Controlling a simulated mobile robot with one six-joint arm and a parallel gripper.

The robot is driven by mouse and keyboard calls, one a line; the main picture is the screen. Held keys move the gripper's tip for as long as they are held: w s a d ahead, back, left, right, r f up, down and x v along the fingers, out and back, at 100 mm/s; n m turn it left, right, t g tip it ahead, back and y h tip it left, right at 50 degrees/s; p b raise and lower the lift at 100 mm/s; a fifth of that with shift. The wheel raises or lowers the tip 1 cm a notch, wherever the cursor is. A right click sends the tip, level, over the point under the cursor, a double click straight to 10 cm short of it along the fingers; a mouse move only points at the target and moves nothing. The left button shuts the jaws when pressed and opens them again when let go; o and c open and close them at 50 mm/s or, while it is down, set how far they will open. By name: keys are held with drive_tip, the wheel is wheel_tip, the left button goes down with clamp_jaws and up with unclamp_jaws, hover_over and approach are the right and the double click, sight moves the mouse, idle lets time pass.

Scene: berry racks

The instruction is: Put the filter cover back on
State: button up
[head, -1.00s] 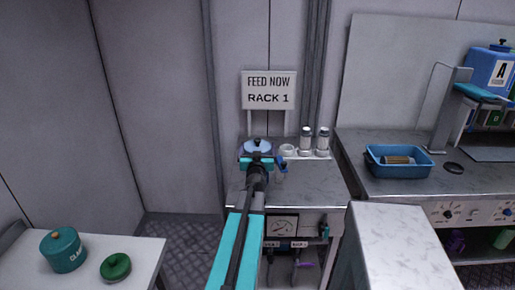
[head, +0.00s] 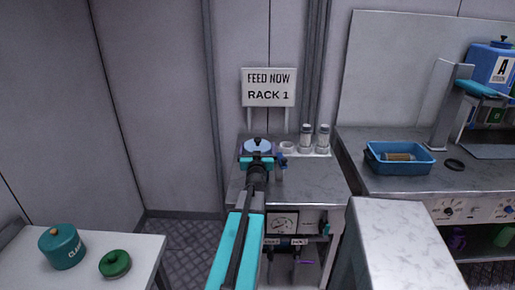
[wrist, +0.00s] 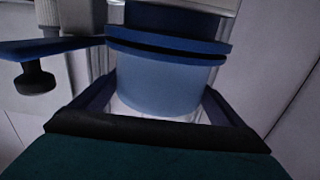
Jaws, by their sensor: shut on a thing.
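The filter cover is a pale blue cap (wrist: 165,85) in the wrist view. Its round top with a dark knob shows in the head view (head: 257,145), above the rack 1 bench. My gripper (wrist: 158,105) is shut on it, with one dark finger on each side. It also shows in the head view (head: 257,160). The cover's blue rim lies close along a dark blue ring of the filter body (wrist: 170,18), with a thin dark line between them. I cannot tell whether they touch all round. My arm hides most of the filter body in the head view.
A blue lever with a black knob (wrist: 35,80) juts out beside the filter. Clear jars (head: 305,140) stand behind on the bench (head: 310,185). A blue tray (head: 400,160) is at right. A teal canister (head: 62,248) and a green lid (head: 115,264) are on the left table.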

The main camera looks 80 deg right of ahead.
drive_tip(key=shift+f, duration=0.25)
idle(0.3)
drive_tip(key=o, duration=0.8)
drive_tip(key=shift+o, duration=0.2)
drive_tip(key=shift+a, duration=0.1)
drive_tip(key=a+p, duration=0.1)
drive_tip(key=a, duration=0.7)
drive_tip(key=shift+s, duration=0.45)
drive_tip(key=a+p, duration=0.1)
drive_tip(key=p, duration=0.3)
drive_tip(key=shift+r, duration=0.1)
drive_tip(key=a+p, duration=0.1)
drive_tip(key=p, duration=0.4)
drive_tip(key=shift+s+a, duration=0.1)
drive_tip(key=shift+a, duration=0.05)
drive_tip(key=shift+s+a+p, duration=0.1)
drive_tip(key=shift+a+p, duration=0.1)
drive_tip(key=shift+p, duration=0.55)
